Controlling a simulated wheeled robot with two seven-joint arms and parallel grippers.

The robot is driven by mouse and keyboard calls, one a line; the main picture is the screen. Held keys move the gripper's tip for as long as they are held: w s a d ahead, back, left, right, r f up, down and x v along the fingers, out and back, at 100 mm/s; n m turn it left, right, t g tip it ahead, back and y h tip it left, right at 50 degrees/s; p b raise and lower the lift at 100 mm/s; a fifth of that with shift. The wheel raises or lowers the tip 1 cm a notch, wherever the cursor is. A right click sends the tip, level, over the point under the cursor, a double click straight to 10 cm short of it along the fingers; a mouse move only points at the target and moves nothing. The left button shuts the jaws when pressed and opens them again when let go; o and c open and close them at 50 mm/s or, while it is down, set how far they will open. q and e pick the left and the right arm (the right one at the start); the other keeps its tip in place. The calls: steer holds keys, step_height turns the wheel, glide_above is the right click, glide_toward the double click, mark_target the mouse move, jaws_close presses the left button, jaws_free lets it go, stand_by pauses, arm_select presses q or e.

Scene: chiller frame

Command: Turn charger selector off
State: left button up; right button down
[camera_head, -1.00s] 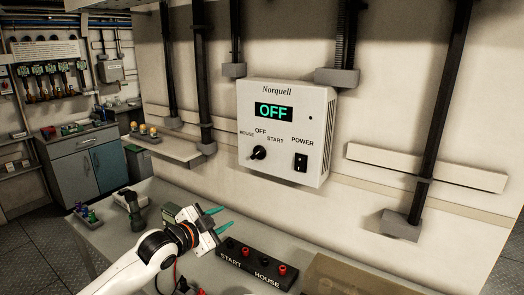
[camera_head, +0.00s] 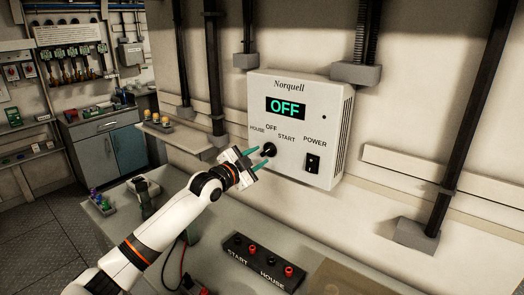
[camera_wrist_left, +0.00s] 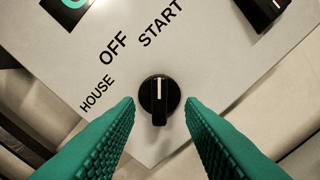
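The charger panel, a white box (camera_head: 290,194) marked Norquell, is on the wall; its display (camera_head: 286,107) reads OFF in green. Its black selector knob (camera_head: 269,149) sits below the labels HOUSE, OFF and START. In the left wrist view the knob (camera_wrist_left: 159,98) has a white line pointing straight up, toward the word START. My left gripper (camera_head: 256,158) is at the knob, its green fingers open. In the wrist view the fingertips (camera_wrist_left: 160,104) lie on either side of the knob, with a small gap showing on each side. My right gripper is not in view.
A black power rocker switch (camera_head: 312,163) is right of the knob. Below, the bench (camera_head: 215,262) carries a black terminal strip (camera_head: 262,262) marked START and HOUSE, with red posts. A wall ledge (camera_head: 190,142) is left of the panel. Dark vertical conduits (camera_head: 460,130) run beside it.

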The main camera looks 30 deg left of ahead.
mark_target(268, 151)
arm_select(q)
steer(key=shift+w+r, duration=0.15)
steer(key=shift+w, duration=1.2)
jaws_close()
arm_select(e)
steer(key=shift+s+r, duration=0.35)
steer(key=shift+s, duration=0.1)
